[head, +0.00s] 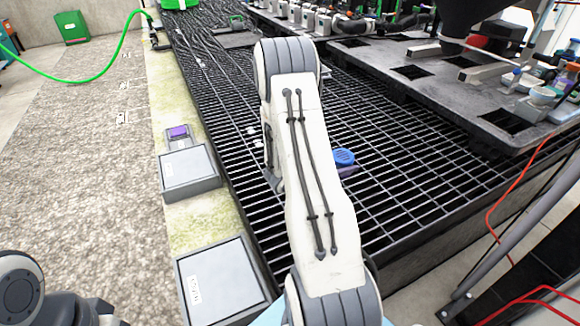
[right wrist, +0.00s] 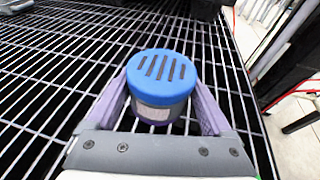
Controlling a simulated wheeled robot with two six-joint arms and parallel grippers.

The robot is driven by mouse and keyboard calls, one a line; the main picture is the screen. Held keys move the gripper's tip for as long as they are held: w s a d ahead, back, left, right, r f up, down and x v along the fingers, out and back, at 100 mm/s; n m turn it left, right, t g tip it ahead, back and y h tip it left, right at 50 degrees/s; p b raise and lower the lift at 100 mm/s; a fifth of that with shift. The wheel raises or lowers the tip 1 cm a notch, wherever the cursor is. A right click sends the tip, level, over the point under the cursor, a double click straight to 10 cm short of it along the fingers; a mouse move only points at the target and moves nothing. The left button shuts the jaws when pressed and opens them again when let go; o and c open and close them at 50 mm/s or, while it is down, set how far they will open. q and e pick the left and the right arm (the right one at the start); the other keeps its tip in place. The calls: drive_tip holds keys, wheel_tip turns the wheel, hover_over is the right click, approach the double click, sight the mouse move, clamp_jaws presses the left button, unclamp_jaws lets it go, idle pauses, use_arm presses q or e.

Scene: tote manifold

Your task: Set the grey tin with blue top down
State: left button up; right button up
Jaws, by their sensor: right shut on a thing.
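The grey tin with blue top (right wrist: 161,80) is upright in the right wrist view, its slotted blue lid facing up. The purple fingers of my right gripper (right wrist: 161,98) are shut on its two sides. In the head view the tin's blue top (head: 344,157) shows just right of my right arm, with a bit of purple finger (head: 347,172) beside it. My arm hides the rest. The tin is over the black grating (head: 400,150); I cannot tell whether its base touches. My left gripper is not in view; only part of my left arm shows at the lower left.
Grey lidded boxes (head: 188,172) and (head: 221,282) and a small purple-topped box (head: 178,133) stand along the grating's left edge. A dark platform (head: 400,70) with bottles and fittings is at the upper right. The grating around the tin is bare. Red cables (head: 500,200) hang at the right.

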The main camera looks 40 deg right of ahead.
drive_tip(key=w+a+f, duration=0.1)
drive_tip(key=w, duration=0.1)
drive_tip(key=w+a+f+b, duration=0.1)
drive_tip(key=w+a+f, duration=0.1)
drive_tip(key=w, duration=0.1)
drive_tip(key=w+a+f+b, duration=0.1)
drive_tip(key=w+f, duration=0.1)
drive_tip(key=shift+w+a+f, duration=0.15)
drive_tip(key=shift+w+a, duration=0.05)
drive_tip(key=shift+a, duration=0.15)
drive_tip(key=shift+f+b, duration=0.75)
drive_tip(key=shift+f, duration=1.25)
drive_tip(key=shift+f, duration=0.1)
drive_tip(key=o, duration=1.2)
drive_tip(key=shift+r, duration=0.2)
drive_tip(key=p+v, duration=0.2)
drive_tip(key=v, duration=1)
drive_tip(key=shift+p, duration=0.35)
drive_tip(key=shift+d, duration=0.1)
